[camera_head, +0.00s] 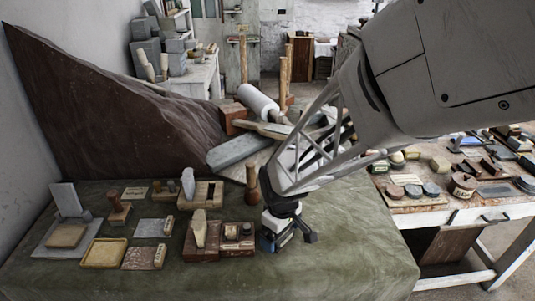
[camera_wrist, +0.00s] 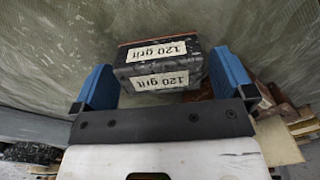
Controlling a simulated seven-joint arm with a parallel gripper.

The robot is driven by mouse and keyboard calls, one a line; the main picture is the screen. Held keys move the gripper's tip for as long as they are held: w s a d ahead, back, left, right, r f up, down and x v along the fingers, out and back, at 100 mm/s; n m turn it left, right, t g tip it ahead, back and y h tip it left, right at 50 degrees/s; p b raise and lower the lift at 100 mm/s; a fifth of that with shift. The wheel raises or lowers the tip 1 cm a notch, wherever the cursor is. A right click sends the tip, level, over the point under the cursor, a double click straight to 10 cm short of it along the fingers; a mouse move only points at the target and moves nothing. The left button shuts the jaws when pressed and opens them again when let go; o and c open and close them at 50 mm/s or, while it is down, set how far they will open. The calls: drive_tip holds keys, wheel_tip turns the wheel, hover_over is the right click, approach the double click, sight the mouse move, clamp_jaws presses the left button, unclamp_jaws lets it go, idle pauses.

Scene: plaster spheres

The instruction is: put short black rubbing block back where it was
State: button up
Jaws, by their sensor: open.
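A black block (camera_wrist: 192,68), likely the short black rubbing block, shows in the wrist view with "120 grit" labels on two faces. It lies between the two blue fingers of my gripper (camera_wrist: 163,78). In the head view my gripper (camera_head: 279,238) is low over the green cloth-covered table (camera_head: 345,255), right of a brown wooden holder (camera_head: 201,254). I cannot make out the block there; the gripper hides that spot.
Left of the gripper stand several trays, blocks and stamps, including a yellowish tray (camera_head: 104,253). A wooden peg (camera_head: 252,186) stands just behind the gripper. The cloth to the right is clear. A second table (camera_head: 430,215) with many blocks stands at the right.

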drive_tip(key=shift+r, duration=0.15)
wheel_tip(320, 180, up, 12)
idle(0.7)
idle(0.5)
drive_tip(key=s+d+r+m+t, duration=0.1)
drive_tip(key=s+d+r+m, duration=0.2)
drive_tip(key=s+d, duration=0.3)
drive_tip(key=s+d+r+m+t, duration=0.1)
drive_tip(key=s+d+r+m, duration=0.3)
drive_tip(key=s, duration=0.5)
drive_tip(key=shift+s+d+r+m+t, duration=0.25)
drive_tip(key=shift+d+r+m+t, duration=0.05)
drive_tip(key=shift+d+m, duration=0.75)
drive_tip(key=shift+a, duration=0.1)
